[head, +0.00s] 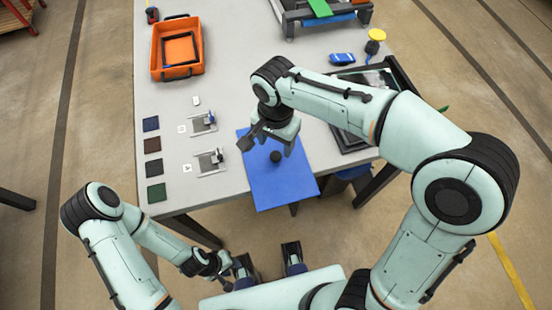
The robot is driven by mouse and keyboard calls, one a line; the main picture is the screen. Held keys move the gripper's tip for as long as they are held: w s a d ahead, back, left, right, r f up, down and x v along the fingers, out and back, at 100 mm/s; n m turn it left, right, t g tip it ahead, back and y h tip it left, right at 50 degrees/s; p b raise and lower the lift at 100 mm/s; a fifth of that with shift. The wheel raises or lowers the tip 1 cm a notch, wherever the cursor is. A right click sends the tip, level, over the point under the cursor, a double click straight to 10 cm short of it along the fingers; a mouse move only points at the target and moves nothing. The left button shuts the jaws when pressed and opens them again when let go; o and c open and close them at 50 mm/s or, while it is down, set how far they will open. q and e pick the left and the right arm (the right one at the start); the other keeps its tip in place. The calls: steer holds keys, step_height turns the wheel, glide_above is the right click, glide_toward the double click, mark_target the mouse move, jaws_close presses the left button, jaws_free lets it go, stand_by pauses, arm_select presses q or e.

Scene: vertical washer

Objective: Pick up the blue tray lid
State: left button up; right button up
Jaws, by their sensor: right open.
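The blue tray lid (283,190) is a flat blue panel with a dark round knob (275,157) near its middle. It lies at the table's front edge and juts out past it. My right gripper (270,146) is open above the far part of the lid, close to the knob. I cannot tell whether it touches the lid, and it hides part of the lid's far side. My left gripper (228,271) is low in front of the table, apart from the lid; its jaws are not clear.
An open black tray (346,146) sits on the table to the right, partly behind my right arm. An orange bin (178,50) stands at the back left. Small fixtures (210,165) and dark square pads (153,168) lie left of the lid. The table's middle back is clear.

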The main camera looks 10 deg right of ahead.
mark_target(276, 155)
steer(key=f, duration=0.6)
steer(key=shift+w+f+b, duration=0.2)
steer(key=shift+f+b, duration=0.05)
steer(key=shift+b, duration=0.1)
steer(key=shift+c, duration=0.2)
jaws_close()
steer(key=shift+r, duration=0.15)
